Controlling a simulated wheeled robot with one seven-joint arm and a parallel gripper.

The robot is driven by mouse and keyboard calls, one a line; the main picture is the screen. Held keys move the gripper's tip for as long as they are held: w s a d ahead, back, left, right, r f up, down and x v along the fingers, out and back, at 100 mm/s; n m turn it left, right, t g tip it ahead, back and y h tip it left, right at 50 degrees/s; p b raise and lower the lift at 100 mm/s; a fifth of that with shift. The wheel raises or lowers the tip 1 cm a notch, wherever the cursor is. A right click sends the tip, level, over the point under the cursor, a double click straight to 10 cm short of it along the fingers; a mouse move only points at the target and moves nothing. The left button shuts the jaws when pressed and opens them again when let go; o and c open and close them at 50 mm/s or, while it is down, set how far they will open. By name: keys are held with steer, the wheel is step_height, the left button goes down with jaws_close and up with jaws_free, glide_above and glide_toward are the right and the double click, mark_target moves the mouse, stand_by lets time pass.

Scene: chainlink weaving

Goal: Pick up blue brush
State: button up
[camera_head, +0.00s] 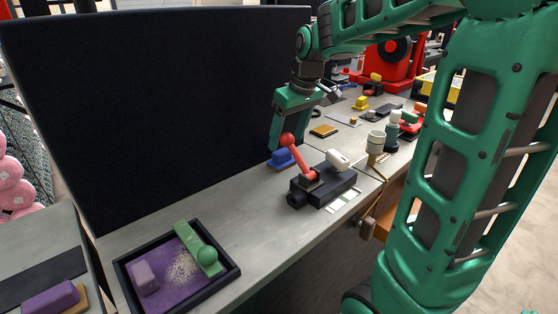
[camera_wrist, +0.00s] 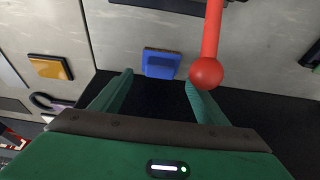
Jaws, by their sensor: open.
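The blue brush (camera_head: 283,157) sits on the grey bench, close to the foot of the big dark panel and left of the red-knobbed lever. In the wrist view the blue brush (camera_wrist: 161,63) shows whole, just ahead of the fingertips and roughly centred between them. My gripper (camera_head: 278,142) points down above the brush. In the wrist view my gripper (camera_wrist: 160,79) has its two green fingers spread wide with nothing between them. The red knob partly covers the fingers in the head view.
A red-knobbed lever (camera_head: 303,158) on a black base stands right beside the brush; its ball (camera_wrist: 206,73) is close to my right finger in the wrist view. The dark panel (camera_head: 170,100) rises behind. A black-rimmed tray (camera_head: 236,273) lies at the bench's near left. Bench between is clear.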

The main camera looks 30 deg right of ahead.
mark_target(282, 151)
steer(key=shift+x, duration=2.6)
steer(key=shift+w+r, duration=0.1)
steer(key=shift+w, duration=0.05)
steer(key=c, duration=1.3)
steer(key=shift+o, duration=0.2)
step_height(282, 151, up, 10)
steer(key=o, duration=0.4)
steer(key=shift+c, duration=0.8)
